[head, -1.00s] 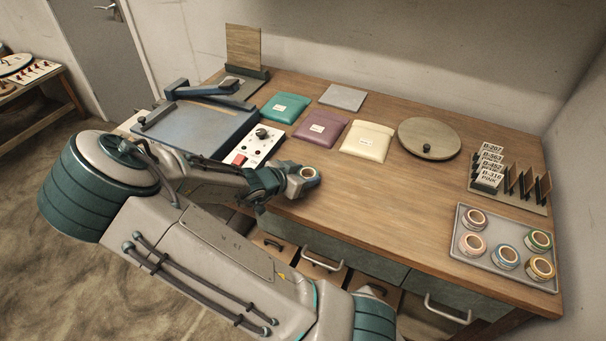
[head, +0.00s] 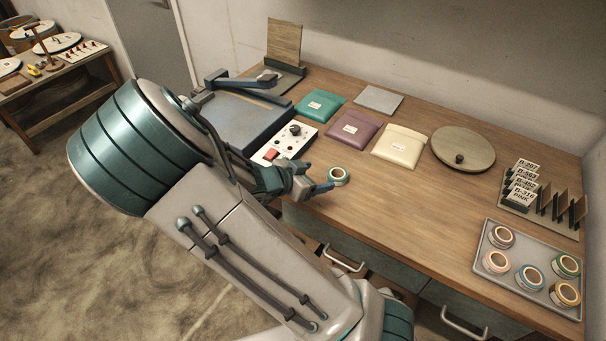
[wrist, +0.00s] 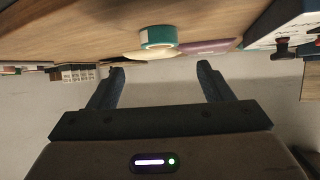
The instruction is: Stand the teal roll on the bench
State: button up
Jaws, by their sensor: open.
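The teal roll (head: 340,182) rests on the bench (head: 390,215) near its front edge, with its open ring face up in the head view. In the wrist view, which is upside down, the teal roll (wrist: 157,37) sits against the bench top, beyond the fingertips and roughly centred between them. My gripper (head: 317,179) is open and empty, just left of the roll in the head view. In the wrist view my gripper (wrist: 161,68) shows its two fingers spread with a clear gap to the roll.
A control box (head: 284,145) with a red button stands left of the roll. Teal, purple and cream pouches (head: 400,147) lie behind it. A round wooden disc (head: 463,145), a card rack (head: 540,205) and a tray (head: 520,290) of several rolls are to the right. The bench between is bare.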

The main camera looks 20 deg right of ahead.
jog(key=v, duration=0.3)
jog(key=shift+a+r, duration=0.15)
jog(key=shift+a, duration=0.2)
jog(key=w+a+n+t+y, duration=0.1)
jog(key=y, duration=0.1)
jog(key=w+a+t+y, duration=0.1)
jog(key=w, duration=0.1)
jog(key=shift+w+a+n+y, duration=0.1)
jog(key=shift+w+n+y, duration=0.1)
jog(key=shift+n+y, duration=0.2)
jog(key=s+a+r+n+t+y, duration=0.1)
jog(key=s+a+r+n+y, duration=0.1)
jog(key=a+r+n+y, duration=0.65)
jog(key=s+d+r+n+g, duration=0.2)
jog(key=s+d, duration=0.1)
jog(key=s, duration=0.6)
jog(key=s+d+r+n+g, duration=0.1)
jog(key=s+d, duration=0.3)
jog(key=s, duration=0.5)
jog(key=shift+d+r+n+g+h, duration=0.2)
jog(key=shift+r+n+g+h, duration=0.2)
jog(key=shift+r+g, duration=0.35)
jog(key=shift+r, duration=0.1)
